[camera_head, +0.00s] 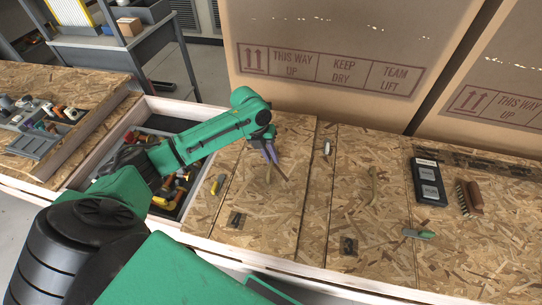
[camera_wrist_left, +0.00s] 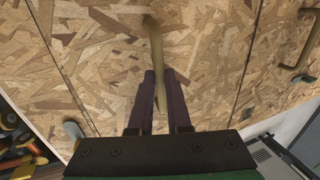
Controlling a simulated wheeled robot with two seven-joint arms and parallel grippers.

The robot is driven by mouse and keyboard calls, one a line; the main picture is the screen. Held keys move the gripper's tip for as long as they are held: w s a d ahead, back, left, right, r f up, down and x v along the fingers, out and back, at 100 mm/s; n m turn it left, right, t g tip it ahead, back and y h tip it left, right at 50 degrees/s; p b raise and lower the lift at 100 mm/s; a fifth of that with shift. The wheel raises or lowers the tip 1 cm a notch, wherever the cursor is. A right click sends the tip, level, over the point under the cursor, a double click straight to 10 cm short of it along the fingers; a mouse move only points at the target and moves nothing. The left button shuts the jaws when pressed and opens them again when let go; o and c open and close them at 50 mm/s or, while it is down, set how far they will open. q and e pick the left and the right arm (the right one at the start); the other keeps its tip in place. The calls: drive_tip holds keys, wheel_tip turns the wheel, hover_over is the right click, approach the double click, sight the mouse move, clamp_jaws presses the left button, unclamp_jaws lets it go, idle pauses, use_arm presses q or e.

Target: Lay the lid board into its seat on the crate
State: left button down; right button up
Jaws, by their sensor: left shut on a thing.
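My left gripper (camera_head: 273,160) is shut on the brass-coloured bar handle (camera_head: 268,174) of an OSB lid board (camera_head: 265,205). In the left wrist view the gripper (camera_wrist_left: 159,95) has the handle (camera_wrist_left: 155,55) between its two dark fingers, with the board (camera_wrist_left: 100,60) beneath. The board lies roughly level beside the open bay of the long pale-sided crate (camera_head: 205,243). Whether it rests or hovers slightly is not clear. A second board (camera_head: 370,225) to its right has a similar handle (camera_head: 373,186). My right gripper is not in view.
Tools lie in the open bay left of the board. A yellow-handled tool (camera_head: 218,184) is near its left edge. A black case (camera_head: 429,182), a brush (camera_head: 469,198) and a green-handled tool (camera_head: 418,233) lie to the right. Large cartons (camera_head: 340,50) stand behind.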

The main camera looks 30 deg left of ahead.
use_arm(q)
drive_tip(key=c, duration=0.9)
unclamp_jaws()
drive_tip(key=shift+o, duration=0.2)
drive_tip(key=shift+r, duration=0.2)
drive_tip(key=v, duration=1.2)
drive_tip(key=shift+p, duration=0.35)
drive_tip(key=shift+s+f, duration=0.15)
